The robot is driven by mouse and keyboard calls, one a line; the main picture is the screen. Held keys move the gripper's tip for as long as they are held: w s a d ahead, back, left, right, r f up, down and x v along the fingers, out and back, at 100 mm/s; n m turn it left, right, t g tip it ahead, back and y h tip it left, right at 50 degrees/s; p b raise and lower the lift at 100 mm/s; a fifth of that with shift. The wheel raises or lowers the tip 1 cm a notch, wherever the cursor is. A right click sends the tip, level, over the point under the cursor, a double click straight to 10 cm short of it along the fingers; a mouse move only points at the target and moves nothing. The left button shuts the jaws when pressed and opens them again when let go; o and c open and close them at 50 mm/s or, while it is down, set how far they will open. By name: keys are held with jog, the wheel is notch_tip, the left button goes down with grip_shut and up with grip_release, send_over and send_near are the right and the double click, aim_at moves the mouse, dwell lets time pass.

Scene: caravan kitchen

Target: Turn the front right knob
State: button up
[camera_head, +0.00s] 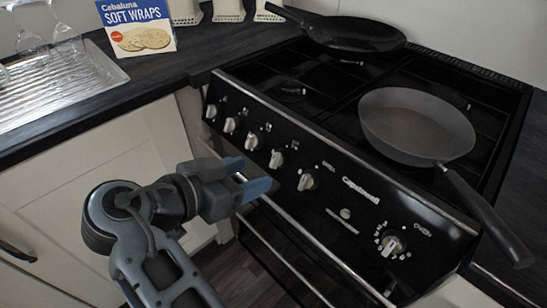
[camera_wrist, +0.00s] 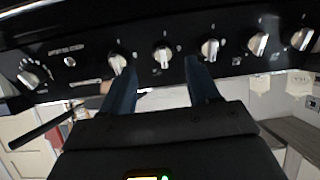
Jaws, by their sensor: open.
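A row of silver knobs runs along the sloping black front panel of the cooker (camera_head: 330,190). The knob nearest the round button (camera_head: 307,181) also shows in the wrist view (camera_wrist: 117,63), by a fingertip. The knob to its left in the head view (camera_head: 276,159) is seen between my fingers in the wrist view (camera_wrist: 162,57). Which knob is the front right one cannot be read from the markings. My gripper (camera_head: 256,174) is open and empty, close in front of the panel; its two blue fingers (camera_wrist: 161,66) point at the panel. Contact cannot be told.
A grey frying pan (camera_head: 415,123) sits on the hob, its handle overhanging the front right. A black wok (camera_head: 355,33) is at the back. The larger oven knob (camera_head: 392,245) is at the panel's right. A rail (camera_head: 320,260) runs below the panel.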

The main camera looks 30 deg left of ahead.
aim_at(274, 157)
jog(key=shift+m+h, duration=0.3)
jog(key=shift+w+d+f, duration=0.15)
jog(key=shift+w+d, duration=0.15)
jog(key=shift+w, duration=0.85)
jog(key=shift+w+d+f, duration=0.2)
jog(key=shift+w+d, duration=0.1)
jog(key=shift+w, duration=0.8)
jog(key=shift+w+d+f, duration=0.15)
jog(key=shift+w+d, duration=0.15)
jog(key=shift+w, duration=0.85)
jog(key=c, duration=1)
